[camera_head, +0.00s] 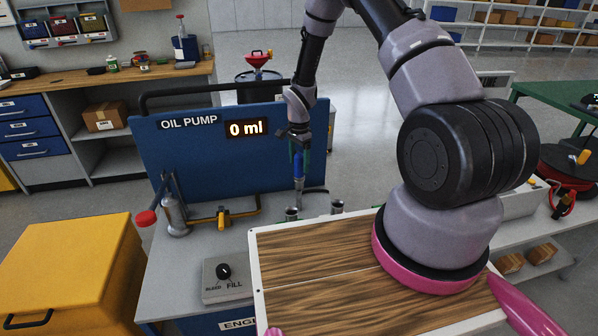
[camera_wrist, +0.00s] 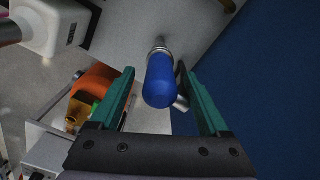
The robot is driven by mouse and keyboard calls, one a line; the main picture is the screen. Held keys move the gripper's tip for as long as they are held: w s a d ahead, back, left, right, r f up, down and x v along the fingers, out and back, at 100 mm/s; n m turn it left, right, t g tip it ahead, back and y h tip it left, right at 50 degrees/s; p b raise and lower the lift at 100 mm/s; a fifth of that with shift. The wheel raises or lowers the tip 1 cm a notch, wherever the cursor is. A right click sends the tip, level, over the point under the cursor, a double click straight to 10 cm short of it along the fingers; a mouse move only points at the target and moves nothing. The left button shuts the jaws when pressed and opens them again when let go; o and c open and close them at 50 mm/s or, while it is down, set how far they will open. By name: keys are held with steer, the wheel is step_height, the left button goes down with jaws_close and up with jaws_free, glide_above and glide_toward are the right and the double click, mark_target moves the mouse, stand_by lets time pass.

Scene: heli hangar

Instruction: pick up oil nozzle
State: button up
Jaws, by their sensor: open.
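The oil nozzle (camera_head: 298,164) has a blue handle and a thin metal tip. In the head view it stands upright in front of the blue oil pump panel (camera_head: 180,165). In the wrist view the nozzle's rounded blue handle (camera_wrist: 160,85) lies between the fingers, with its metal end beyond it. My gripper (camera_wrist: 159,88) has teal fingers, open on either side of the handle with a visible gap at each side. In the head view my gripper (camera_head: 301,140) is at the nozzle's upper end and partly hides it.
The panel's display reads 0 ml. The grey bench (camera_head: 195,260) carries a BLEED/FILL knob box (camera_head: 225,280), a metal can (camera_head: 175,215) and small metal cups (camera_head: 292,213). My wooden-topped base stands close in front. A yellow cabinet (camera_head: 70,265) is at left.

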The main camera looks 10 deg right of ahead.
jaws_close()
